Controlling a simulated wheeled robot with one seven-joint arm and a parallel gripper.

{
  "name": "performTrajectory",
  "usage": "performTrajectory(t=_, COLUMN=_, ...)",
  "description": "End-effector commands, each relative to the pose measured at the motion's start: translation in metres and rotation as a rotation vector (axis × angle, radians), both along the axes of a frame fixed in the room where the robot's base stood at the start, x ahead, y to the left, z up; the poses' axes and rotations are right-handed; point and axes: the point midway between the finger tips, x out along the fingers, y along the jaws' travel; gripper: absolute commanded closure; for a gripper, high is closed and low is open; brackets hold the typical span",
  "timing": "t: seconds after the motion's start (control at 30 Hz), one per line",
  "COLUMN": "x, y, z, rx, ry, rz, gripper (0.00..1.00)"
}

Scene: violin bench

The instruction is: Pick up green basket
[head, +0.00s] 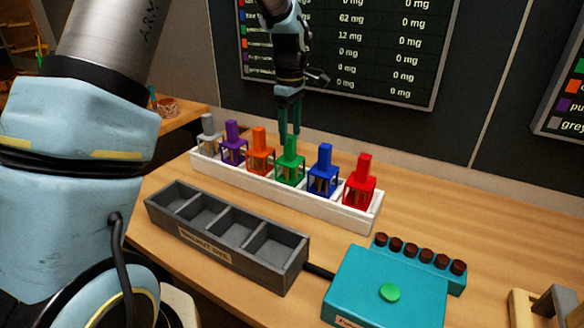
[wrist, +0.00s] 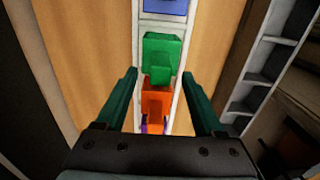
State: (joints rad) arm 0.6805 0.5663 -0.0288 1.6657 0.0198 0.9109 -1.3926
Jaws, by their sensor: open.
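The green basket (head: 290,165) stands upright in a white rack (head: 330,208), between the orange basket (head: 260,152) and the blue basket (head: 323,172). My gripper (head: 289,122) points down just above the green basket's handle in the head view. Its dark green fingers are open and hold nothing. In the wrist view the green basket (wrist: 160,57) lies ahead of the gap between the fingertips (wrist: 165,74), with the orange basket (wrist: 157,104) lower in that gap. I cannot tell whether a finger touches the green handle.
Grey, purple (head: 233,145) and red (head: 360,183) baskets share the rack. A dark compartment tray (head: 228,238) and a teal device (head: 385,290) with several brown-topped vials stand in front. Boards hang on the wall behind. Bare wood lies right of the rack.

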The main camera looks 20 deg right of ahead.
Motion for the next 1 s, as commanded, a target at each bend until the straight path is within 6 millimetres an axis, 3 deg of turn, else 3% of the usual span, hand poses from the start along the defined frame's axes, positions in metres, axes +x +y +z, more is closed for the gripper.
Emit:
performTrajectory(t=0.4, x=-0.002, y=0.000, z=-0.048, rx=0.001, ry=0.002, rz=0.000, gripper=0.30)
performTrajectory(t=0.7, x=-0.001, y=0.000, z=-0.054, rx=-0.001, ry=-0.001, rz=-0.001, gripper=0.30)
performTrajectory(t=1.0, x=-0.001, y=-0.001, z=-0.053, rx=-0.001, ry=-0.001, rz=-0.001, gripper=0.64)
